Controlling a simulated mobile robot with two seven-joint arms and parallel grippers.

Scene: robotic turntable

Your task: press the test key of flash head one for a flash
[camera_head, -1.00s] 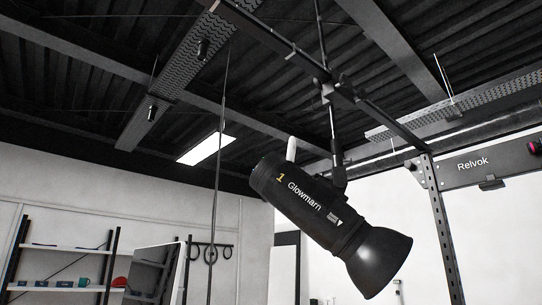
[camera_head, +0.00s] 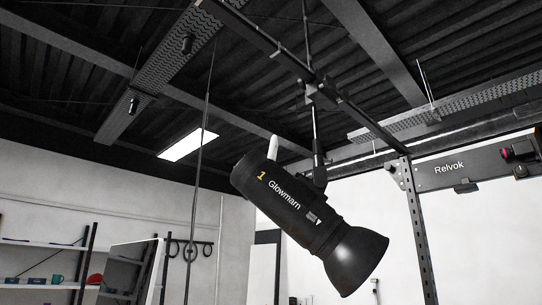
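Flash head one (camera_head: 290,205) hangs from an overhead rail in the middle of the head view. It is a black cylinder with a yellow "1" and the word "Glowmarn" on its side. It is tilted, with its flared reflector (camera_head: 356,260) pointing down to the right. A short white rod (camera_head: 273,147) stands up at its rear upper end. A small grey label with a white triangle (camera_head: 314,218) is on its side. I cannot make out the test key. Neither of my grippers is in view.
A black overhead rail (camera_head: 352,112) and vertical hanger (camera_head: 318,150) hold the head. A perforated post (camera_head: 418,230) and a "Relvok" panel (camera_head: 455,170) stand right. A thin pole (camera_head: 199,150) hangs left. Shelves (camera_head: 35,265) stand at lower left. The air around the head looks clear.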

